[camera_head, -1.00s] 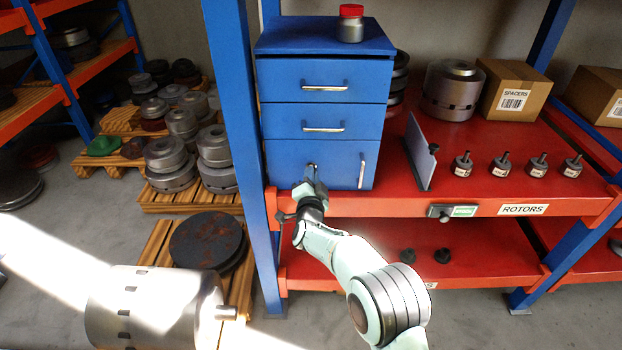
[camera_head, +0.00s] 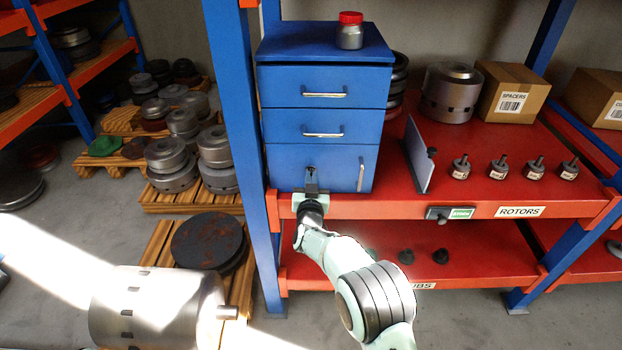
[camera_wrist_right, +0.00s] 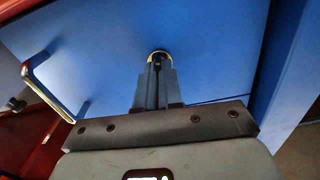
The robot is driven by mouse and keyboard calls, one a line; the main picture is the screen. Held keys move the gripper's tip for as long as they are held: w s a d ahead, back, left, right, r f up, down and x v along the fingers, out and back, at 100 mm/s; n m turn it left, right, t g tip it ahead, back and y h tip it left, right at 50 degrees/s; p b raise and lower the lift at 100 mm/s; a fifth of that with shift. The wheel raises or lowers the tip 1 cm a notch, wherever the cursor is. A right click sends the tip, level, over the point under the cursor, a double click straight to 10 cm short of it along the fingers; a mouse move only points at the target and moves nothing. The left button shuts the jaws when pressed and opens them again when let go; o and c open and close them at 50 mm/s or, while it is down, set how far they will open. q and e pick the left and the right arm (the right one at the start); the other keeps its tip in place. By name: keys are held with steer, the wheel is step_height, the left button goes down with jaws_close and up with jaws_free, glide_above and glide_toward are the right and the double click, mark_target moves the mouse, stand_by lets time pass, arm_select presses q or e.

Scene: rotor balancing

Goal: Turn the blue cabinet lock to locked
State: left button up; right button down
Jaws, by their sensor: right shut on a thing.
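The blue cabinet (camera_head: 325,110) stands on the red shelf, with two drawers above a lower door (camera_head: 338,168). The lock (camera_wrist_right: 158,55) is on the lower door; in the wrist view its yellow-rimmed round body shows just beyond my fingertips. My right gripper (camera_head: 311,178) is in front of the lock, its fingers (camera_wrist_right: 153,82) close together and shut on the lock's key or knob. The fingers hide most of the lock, so I cannot tell which way it is turned. My left gripper is not in view.
The door's vertical handle (camera_head: 361,174) is to the right of the lock. A red-lidded jar (camera_head: 350,30) stands on the cabinet top. A blue shelf post (camera_head: 236,140) rises close on the left. A grey upright plate (camera_head: 418,153) and several small hubs are on the shelf to the right.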

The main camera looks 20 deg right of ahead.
steer(key=shift+n, duration=0.5)
steer(key=c, duration=1.3)
jaws_free()
steer(key=b+v, duration=0.1)
steer(key=v, duration=1.2)
steer(key=shift+s, duration=0.2)
